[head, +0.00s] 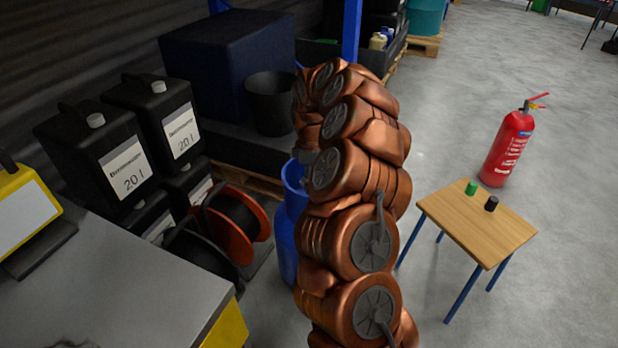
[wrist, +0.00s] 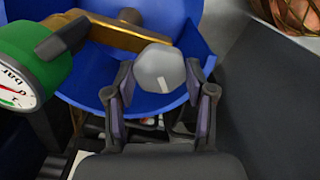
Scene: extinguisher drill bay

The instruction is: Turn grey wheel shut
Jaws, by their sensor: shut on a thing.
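In the wrist view the grey wheel (wrist: 158,68) is a faceted knob at the end of a brass valve stem (wrist: 112,34). My gripper (wrist: 160,84) is shut on the wheel, with one finger on each side of it. Behind it is a blue cylinder (wrist: 187,18) with a collar. A green-rimmed pressure gauge (wrist: 14,88) sits left of the valve, its dial partly cut off.
Black canisters (head: 128,165) and a cable reel (head: 238,222) stand left of the cylinder. A grey bench (head: 130,285) is at the front left. A small wooden table (head: 478,222) with a green cap and a black cap stands right. A red extinguisher (head: 508,148) stands behind it.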

